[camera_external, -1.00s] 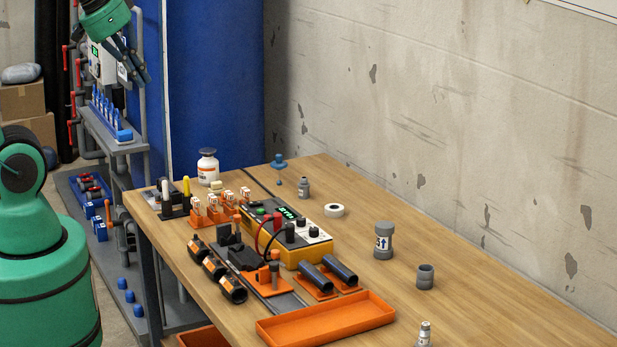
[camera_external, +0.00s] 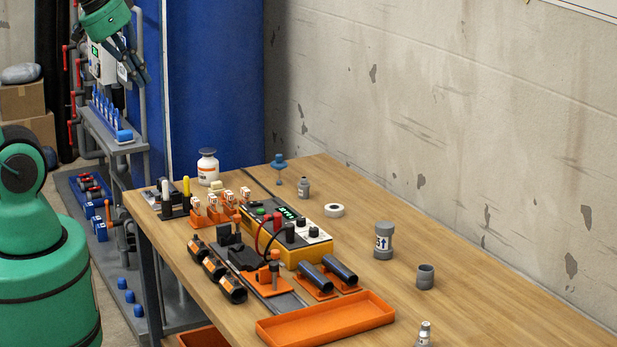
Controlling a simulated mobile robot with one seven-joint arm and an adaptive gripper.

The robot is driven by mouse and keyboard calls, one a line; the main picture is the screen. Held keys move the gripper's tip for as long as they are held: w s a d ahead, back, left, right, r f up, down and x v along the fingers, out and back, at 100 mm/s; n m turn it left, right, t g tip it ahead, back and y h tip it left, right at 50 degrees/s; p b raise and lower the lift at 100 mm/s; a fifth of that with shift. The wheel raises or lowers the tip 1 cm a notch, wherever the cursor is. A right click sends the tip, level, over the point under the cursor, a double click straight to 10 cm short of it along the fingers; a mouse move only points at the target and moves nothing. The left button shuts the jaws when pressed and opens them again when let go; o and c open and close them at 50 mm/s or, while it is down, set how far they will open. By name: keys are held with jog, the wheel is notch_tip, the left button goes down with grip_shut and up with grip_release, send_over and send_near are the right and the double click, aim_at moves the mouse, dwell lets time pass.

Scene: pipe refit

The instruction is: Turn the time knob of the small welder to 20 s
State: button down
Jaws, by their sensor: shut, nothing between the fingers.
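The small welder appears to be the yellow and black box (camera_external: 312,252) on the workbench, with a green-lit display (camera_external: 290,213). Dark knobs (camera_external: 313,231) stand on its pale panel, and red and black cables come off its front. The knob markings and pointer positions are too small to read, so I cannot tell which knob is the time knob or its setting. My gripper (camera_external: 138,72) is at the upper left, shut and empty, near a white box with a green display (camera_external: 98,50). It is well apart from the yellow box.
An orange tray (camera_external: 326,318), black pipe pieces (camera_external: 340,270) and orange-ended clamps (camera_external: 232,290) crowd the welder's front. Orange holders (camera_external: 213,212) and a white bottle (camera_external: 208,167) stand behind it. Grey fittings (camera_external: 384,241) stand to the right. The bench's right side is mostly clear.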

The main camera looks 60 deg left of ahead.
jog(key=c, duration=1.7)
grip_release()
jog(key=shift+w, duration=0.1)
jog(key=shift+o, duration=0.6)
jog(key=shift+w+r, duration=0.1)
jog(key=shift+w, duration=0.4)
jog(key=n+g+b, duration=0.2)
jog(key=n+g, duration=0.4)
jog(key=n, duration=0.9)
send_over(314, 228)
notch_tip(314, 228, down, 30)
notch_tip(314, 228, down, 14)
jog(key=shift+r+b, duration=0.15)
jog(key=shift+b, duration=0.8)
